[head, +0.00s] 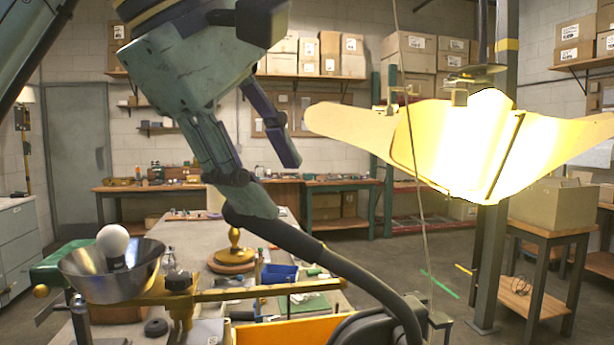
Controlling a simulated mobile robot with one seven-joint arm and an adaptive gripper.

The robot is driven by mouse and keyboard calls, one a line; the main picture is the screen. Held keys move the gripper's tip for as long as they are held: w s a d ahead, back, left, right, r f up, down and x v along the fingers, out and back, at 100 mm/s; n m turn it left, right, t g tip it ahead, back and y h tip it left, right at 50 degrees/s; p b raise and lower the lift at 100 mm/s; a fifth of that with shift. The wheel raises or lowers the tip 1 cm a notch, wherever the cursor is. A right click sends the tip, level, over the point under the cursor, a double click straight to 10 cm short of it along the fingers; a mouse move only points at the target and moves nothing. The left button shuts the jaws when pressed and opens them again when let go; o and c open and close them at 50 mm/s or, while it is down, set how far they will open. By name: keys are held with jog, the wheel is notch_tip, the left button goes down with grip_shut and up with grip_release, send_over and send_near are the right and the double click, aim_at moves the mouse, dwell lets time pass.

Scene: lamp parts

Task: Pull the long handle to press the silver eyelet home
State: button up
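A long dark handle (335,262) curves from the middle of the head view down to a black machine (372,328) at the bottom edge, which is cut off by the frame. My gripper (268,172) comes down from the upper left with its two dark fingers spread apart. The left fingertip overlaps the upper end of the handle; I cannot tell whether it touches. The right finger hangs clear above and to the right of the handle. I see nothing held between the fingers. I cannot make out the silver eyelet in this view.
A metal bowl-shaped shade (85,275) with a white bulb (113,241) stands at the left above a brass bar (250,293). A brass-coloured base (232,262) and a blue bin (279,274) stand on the bench. A bright lit shade (450,140) hangs at the right.

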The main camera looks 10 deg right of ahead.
jog(key=s+a, duration=0.4)
jog(key=a, duration=0.1)
jog(key=shift+s+a, duration=0.15)
jog(key=shift+s, duration=0.05)
jog(key=shift+f, duration=0.1)
